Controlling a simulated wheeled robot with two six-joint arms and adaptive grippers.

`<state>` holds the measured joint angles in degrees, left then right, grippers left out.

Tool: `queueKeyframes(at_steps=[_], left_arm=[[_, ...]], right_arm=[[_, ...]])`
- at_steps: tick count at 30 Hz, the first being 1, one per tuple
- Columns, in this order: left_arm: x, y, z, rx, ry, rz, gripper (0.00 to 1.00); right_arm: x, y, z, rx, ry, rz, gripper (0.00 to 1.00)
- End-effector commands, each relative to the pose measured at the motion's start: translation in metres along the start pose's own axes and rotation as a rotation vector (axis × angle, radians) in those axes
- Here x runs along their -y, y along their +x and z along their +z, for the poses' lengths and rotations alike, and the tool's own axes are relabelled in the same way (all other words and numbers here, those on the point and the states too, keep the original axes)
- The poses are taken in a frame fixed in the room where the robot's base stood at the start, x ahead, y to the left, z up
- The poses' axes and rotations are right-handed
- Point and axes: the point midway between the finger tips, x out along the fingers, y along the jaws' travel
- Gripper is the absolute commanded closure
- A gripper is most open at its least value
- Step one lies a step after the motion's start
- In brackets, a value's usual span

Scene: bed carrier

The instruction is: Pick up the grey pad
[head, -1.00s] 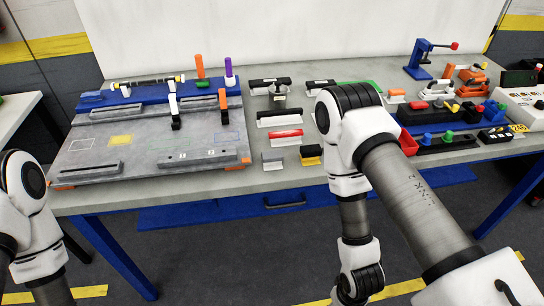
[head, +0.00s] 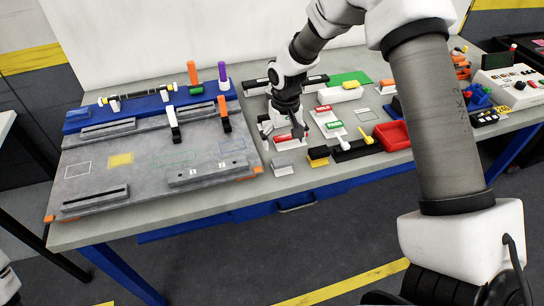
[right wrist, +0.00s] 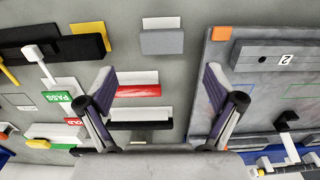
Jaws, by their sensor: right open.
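The grey pad (head: 282,161) is a small grey block with a white part behind it. It lies on the grey table between the large grey board and the yellow-and-black block. In the right wrist view the grey pad (right wrist: 162,42) is at the top centre, beyond the fingertips. My right gripper (head: 284,130) points down above the red-fronted white holder, just behind the pad. Its fingers stand wide apart in the right wrist view (right wrist: 158,78), with nothing between them gripped. My left gripper is not in view.
The grey board (head: 150,155) with slots lies left of the pad. A yellow-and-black block (head: 318,156) stands close on its right. The red-fronted holder (right wrist: 138,91) is under the gripper. A red tray (head: 392,135) is farther right. Bare table lies in front of the pad.

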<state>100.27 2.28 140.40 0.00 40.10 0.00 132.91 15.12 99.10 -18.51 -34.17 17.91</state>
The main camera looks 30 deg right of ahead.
Motion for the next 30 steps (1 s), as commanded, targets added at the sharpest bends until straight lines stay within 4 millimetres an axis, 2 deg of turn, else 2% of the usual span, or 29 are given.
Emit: queueKeyframes(at_steps=[7, 10, 17, 18, 19, 23, 30], left_arm=[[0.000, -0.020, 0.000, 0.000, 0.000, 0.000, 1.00], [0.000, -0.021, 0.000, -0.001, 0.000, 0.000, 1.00], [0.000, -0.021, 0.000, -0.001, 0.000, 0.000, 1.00], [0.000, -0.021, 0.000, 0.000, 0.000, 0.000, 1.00], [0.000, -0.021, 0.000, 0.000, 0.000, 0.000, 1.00], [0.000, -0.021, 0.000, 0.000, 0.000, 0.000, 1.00], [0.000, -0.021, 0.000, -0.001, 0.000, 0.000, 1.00]], right_arm=[[0.002, 0.037, 0.006, 0.006, -0.001, 0.001, 0.08], [0.002, 0.055, 0.005, 0.004, -0.001, 0.001, 0.08], [0.003, 0.063, 0.005, 0.000, -0.002, -0.001, 0.08], [0.003, 0.063, 0.005, 0.000, -0.002, -0.001, 0.12], [0.003, 0.063, 0.005, 0.000, -0.002, -0.001, 0.22], [0.003, 0.063, 0.005, 0.000, -0.002, -0.001, 0.51], [0.003, 0.063, 0.005, 0.000, -0.002, -0.001, 0.52]])
